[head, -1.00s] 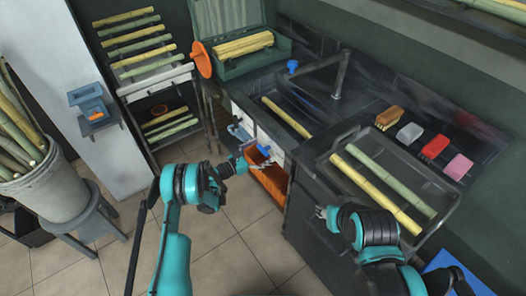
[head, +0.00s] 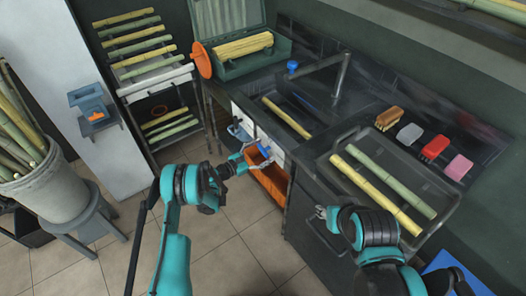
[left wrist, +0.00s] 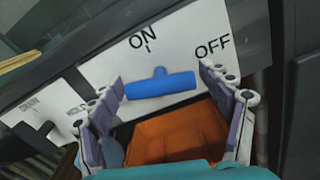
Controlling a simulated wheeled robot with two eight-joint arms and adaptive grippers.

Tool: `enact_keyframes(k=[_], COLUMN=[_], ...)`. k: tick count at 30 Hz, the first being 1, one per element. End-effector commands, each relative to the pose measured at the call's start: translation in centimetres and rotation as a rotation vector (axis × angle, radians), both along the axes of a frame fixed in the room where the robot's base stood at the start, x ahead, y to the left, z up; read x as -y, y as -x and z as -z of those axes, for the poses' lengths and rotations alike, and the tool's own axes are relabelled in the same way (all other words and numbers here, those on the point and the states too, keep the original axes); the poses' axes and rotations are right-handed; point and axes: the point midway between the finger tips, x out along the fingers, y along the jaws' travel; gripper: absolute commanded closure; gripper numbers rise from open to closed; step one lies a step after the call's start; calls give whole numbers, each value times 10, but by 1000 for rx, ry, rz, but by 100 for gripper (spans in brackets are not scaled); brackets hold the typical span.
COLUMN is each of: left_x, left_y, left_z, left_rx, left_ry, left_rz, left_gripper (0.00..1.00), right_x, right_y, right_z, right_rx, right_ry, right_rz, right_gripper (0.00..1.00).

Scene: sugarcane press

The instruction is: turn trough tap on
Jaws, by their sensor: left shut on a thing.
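A blue T-shaped tap handle (left wrist: 160,86) sits on a white panel (left wrist: 105,72) marked ON and OFF. Its bar lies nearly level in the left wrist view, and its short stub points up toward the ON mark. In the head view the handle (head: 264,149) is small and partly covered by my left gripper (head: 253,157). My right gripper (head: 321,213) is in front of the dark cabinet, away from the tap; its finger opening is too small to tell.
An orange bin (head: 272,183) is below the panel. Above is the dark sink trough (head: 270,88) with a cane and a faucet (head: 342,75). The tiled floor (head: 225,262) near the arms is clear.

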Motion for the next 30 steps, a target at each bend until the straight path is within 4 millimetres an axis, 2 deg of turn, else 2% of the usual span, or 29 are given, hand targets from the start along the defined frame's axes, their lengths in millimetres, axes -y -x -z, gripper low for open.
enact_keyframes(k=[15,30], left_x=[1,1], left_y=[0,1], left_z=[0,0], left_rx=[361,523], left_ry=[-262,-380], left_rz=[-1,0], left_gripper=[50,50], right_x=[0,0], right_y=[0,0], right_z=[0,0], right_rx=[0,0], right_ry=[0,0], right_rz=[0,0], right_gripper=[60,60])
